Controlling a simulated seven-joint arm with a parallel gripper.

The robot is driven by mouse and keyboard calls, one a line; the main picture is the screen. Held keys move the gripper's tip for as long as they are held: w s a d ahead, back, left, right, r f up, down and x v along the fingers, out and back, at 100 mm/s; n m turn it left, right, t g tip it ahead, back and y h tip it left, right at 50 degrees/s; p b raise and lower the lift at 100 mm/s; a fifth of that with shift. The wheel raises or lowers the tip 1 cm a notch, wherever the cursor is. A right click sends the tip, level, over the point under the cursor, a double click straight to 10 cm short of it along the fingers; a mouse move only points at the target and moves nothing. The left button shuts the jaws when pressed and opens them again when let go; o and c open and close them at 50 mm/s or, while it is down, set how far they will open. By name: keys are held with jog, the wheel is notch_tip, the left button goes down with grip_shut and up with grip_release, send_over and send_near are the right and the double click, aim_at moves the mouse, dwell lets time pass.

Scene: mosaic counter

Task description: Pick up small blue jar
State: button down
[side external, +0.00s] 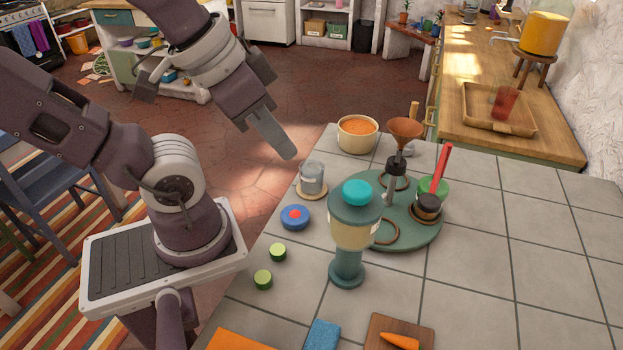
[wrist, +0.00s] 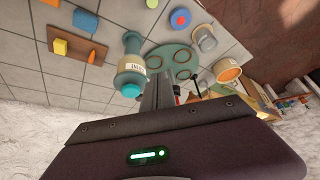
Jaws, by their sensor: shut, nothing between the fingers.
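A small round blue item with a red centre (side external: 287,222), likely the small blue jar, stands on the grey tiled counter (side external: 480,280) near its left edge. It also shows at the top of the wrist view (wrist: 174,22). My gripper (side external: 287,150) is shut and empty. It hangs above and beyond the jar, around the counter's left edge, clear of everything. In the wrist view my closed fingers (wrist: 160,85) point up the picture, with the jar beyond them.
Close to the jar are a grey metal cup (side external: 312,178) on a coaster, green pieces (side external: 263,279) and a tall teal-based dispenser (side external: 353,230). An orange-filled pot (side external: 357,139) stands behind.

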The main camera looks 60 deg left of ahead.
jog(key=c, duration=2.1)
grip_release()
jog(key=o, duration=1.5)
jog(key=m+g+y, duration=0.2)
jog(key=m+g, duration=0.2)
jog(key=m, duration=0.9)
send_near(312, 178)
jog(key=a+f+m, duration=0.1)
jog(key=f+m, duration=0.1)
jog(key=f, duration=0.1)
jog(key=w+a+f+m+g+h, duration=0.1)
jog(key=f+m, duration=0.2)
jog(key=f, duration=0.1)
jog(key=w+a+f+m+h, duration=0.1)
jog(key=f+m, duration=0.2)
jog(key=shift+w+a+f+g, duration=0.2)
jog(key=shift+a+f+g, duration=0.1)
jog(key=shift+g, duration=0.1)
